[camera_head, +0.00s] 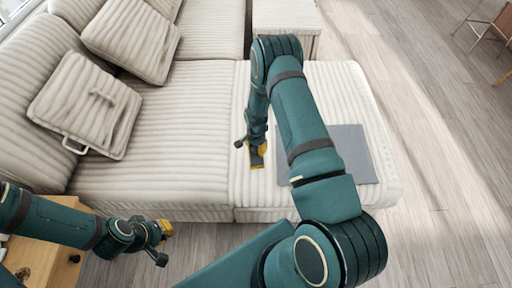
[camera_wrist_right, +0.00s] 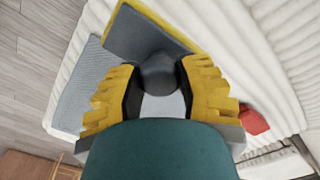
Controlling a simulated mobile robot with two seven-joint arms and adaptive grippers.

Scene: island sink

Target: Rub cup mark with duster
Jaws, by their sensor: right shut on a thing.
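My right gripper (camera_wrist_right: 160,95) is shut on the grey knob of a duster (camera_wrist_right: 135,32). The duster has a flat dark grey body with a yellow edge. In the head view my right gripper (camera_head: 256,145) is over the front seat of the sofa, left of a flat grey board (camera_head: 352,150). The board also shows at left in the wrist view (camera_wrist_right: 75,95); my right arm covers part of it in the head view. I see no cup mark on the visible part. My left gripper (camera_head: 160,238) is low at left, before the sofa; its opening is unclear.
The cream ribbed sofa (camera_head: 150,180) fills the left and middle, with cushions (camera_head: 85,105) on it. A wooden cabinet (camera_head: 40,255) stands at lower left. A small red thing (camera_wrist_right: 253,122) shows in the wrist view. Bare wooden floor (camera_head: 440,150) lies at right.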

